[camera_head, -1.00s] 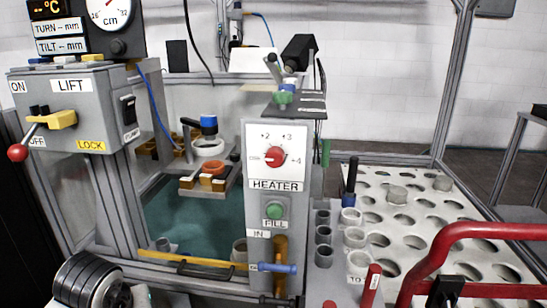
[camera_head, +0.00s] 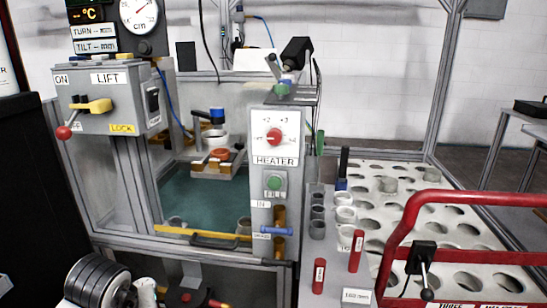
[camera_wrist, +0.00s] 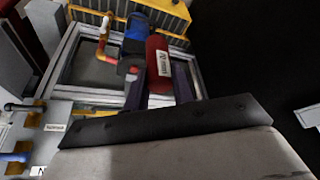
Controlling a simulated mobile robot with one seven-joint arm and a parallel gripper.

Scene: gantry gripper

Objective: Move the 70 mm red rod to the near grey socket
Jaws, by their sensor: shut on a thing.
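In the wrist view my gripper (camera_wrist: 160,88) is shut on a red rod (camera_wrist: 158,60) with a white label; the number is too small to read surely. The dark fingers lie on both sides of it, and its lower end is hidden. I cannot make out my gripper in the head view. There, several grey sockets (camera_head: 317,230) stand in a row right of the heater panel, beside pale sockets (camera_head: 345,215). Grey cups (camera_head: 243,227) also stand at the tank's near edge. I cannot tell which is the task's near socket.
Two other red rods (camera_head: 357,250) (camera_head: 319,276) stand in front of the sockets. A red tubular rail (camera_head: 450,199) is at the right, beside the holed plate (camera_head: 400,225). The heater panel (camera_head: 274,137) rises beside the tank (camera_head: 205,200). The lift box (camera_head: 109,97) is at the left.

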